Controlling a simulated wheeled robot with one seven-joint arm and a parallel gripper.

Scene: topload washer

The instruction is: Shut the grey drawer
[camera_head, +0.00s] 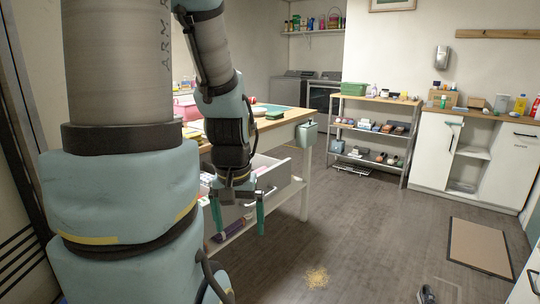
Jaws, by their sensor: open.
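The grey drawer (276,178) is under the wood-topped workbench in the middle of the view. It stands pulled out, and light-coloured contents show inside it at the left. My arm hides part of the drawer. My gripper (238,226) points down in front of the drawer, in the picture overlapping its left part. Its two teal fingers are spread wide with nothing between them. I cannot tell whether the gripper touches the drawer.
A lower shelf (228,230) with a few items runs under the drawer. A teal box (306,135) hangs at the bench's right end. A shelf rack (372,130) and white cabinets (430,152) stand at the back right. Floor right of the bench is mostly clear, with a mat (480,246).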

